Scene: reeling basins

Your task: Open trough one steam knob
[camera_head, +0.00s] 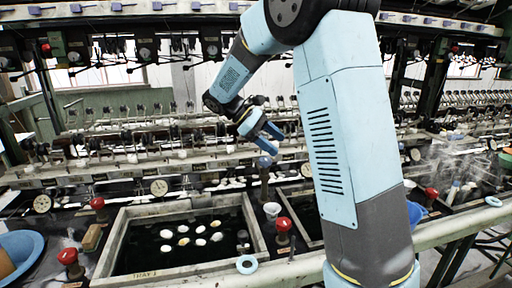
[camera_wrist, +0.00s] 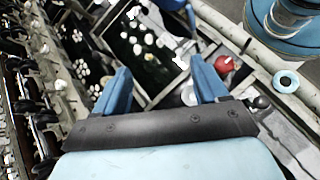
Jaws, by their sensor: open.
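My gripper (camera_head: 272,140) is open and empty, with blue fingers, above the back edge of the bench in the head view. In the wrist view, my gripper (camera_wrist: 160,72) has its fingers spread apart. Red knobs stand at the troughs: one (camera_head: 283,224) right of the egg-like cocoon basin, one (camera_head: 97,203) at its back left, one (camera_head: 67,257) at its front left, and one (camera_head: 431,193) right of my arm. A red knob (camera_wrist: 226,64) shows just right of the right finger in the wrist view. I cannot tell which one belongs to trough one.
The dark basin (camera_head: 118,240) holds several pale cocoons. A post with a grey-blue ball (camera_head: 264,162) stands below my gripper, near a white cup (camera_head: 272,209). A pale blue ring (camera_head: 247,264) lies on the front rail. Reeling machinery (camera_head: 150,140) lines the back. A blue bowl (camera_head: 20,254) is at left.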

